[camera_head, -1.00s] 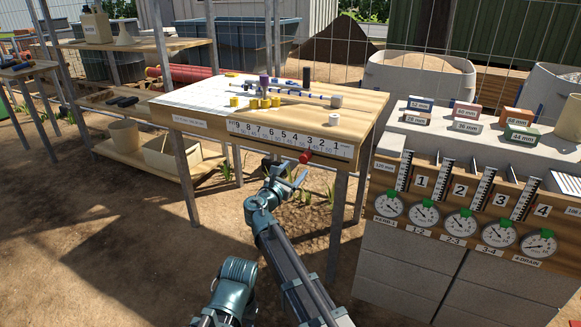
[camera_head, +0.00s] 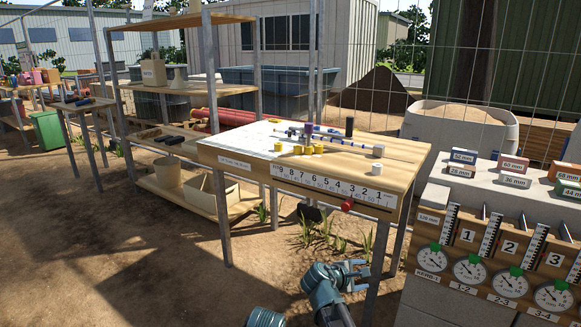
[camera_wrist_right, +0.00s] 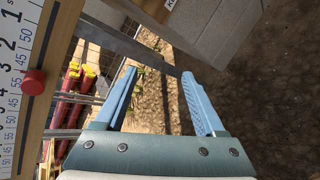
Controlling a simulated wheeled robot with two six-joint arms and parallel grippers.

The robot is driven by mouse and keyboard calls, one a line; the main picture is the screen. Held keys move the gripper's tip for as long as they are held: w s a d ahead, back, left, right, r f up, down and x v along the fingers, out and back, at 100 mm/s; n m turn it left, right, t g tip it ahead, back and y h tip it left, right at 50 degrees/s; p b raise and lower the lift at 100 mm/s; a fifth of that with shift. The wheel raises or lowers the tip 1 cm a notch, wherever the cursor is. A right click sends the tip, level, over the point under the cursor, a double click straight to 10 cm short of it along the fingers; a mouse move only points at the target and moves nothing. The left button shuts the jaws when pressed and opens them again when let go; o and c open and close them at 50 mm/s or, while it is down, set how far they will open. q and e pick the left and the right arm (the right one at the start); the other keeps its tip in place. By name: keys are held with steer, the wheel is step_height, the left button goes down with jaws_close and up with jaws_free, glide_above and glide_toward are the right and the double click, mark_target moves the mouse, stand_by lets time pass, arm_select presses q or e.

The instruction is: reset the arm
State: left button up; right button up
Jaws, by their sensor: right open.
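My right gripper (camera_head: 358,275) is low in the head view, below the wooden table's front edge and the red knob (camera_head: 347,204). In the right wrist view the same gripper (camera_wrist_right: 159,76) has its two blue fingers spread apart with nothing between them. Bare ground and a metal leg show beyond the fingers. The red knob (camera_wrist_right: 33,82) and the number scale (camera_wrist_right: 12,75) lie to the left, apart from the fingers. My left gripper is not in view.
The wooden table (camera_head: 410,155) holds yellow pieces (camera_head: 302,150), a rod assembly and a white cylinder. A block stand with round gauges (camera_head: 470,268) is at right. Shelves (camera_head: 165,88) stand behind left. Open dirt ground lies at front left.

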steer(key=s+a+f+m+g+y, duration=0.3)
steer(key=s+f+m+g+y, duration=0.25)
steer(key=s, duration=0.45)
steer(key=s+a+f+m+g+y, duration=0.2)
steer(key=s+a+f+m+y, duration=0.15)
steer(key=s+f+m, duration=0.45)
steer(key=s+a+r+n+h, duration=0.1)
steer(key=s+a+r+n, duration=0.2)
steer(key=s+a, duration=0.6)
step_height(320, 180, up, 38)
steer(key=w+a+p, duration=0.1)
steer(key=p, duration=3.7)
steer(key=shift+w+f+g, duration=0.15)
steer(key=shift+w+g, duration=0.1)
steer(key=shift+g, duration=0.1)
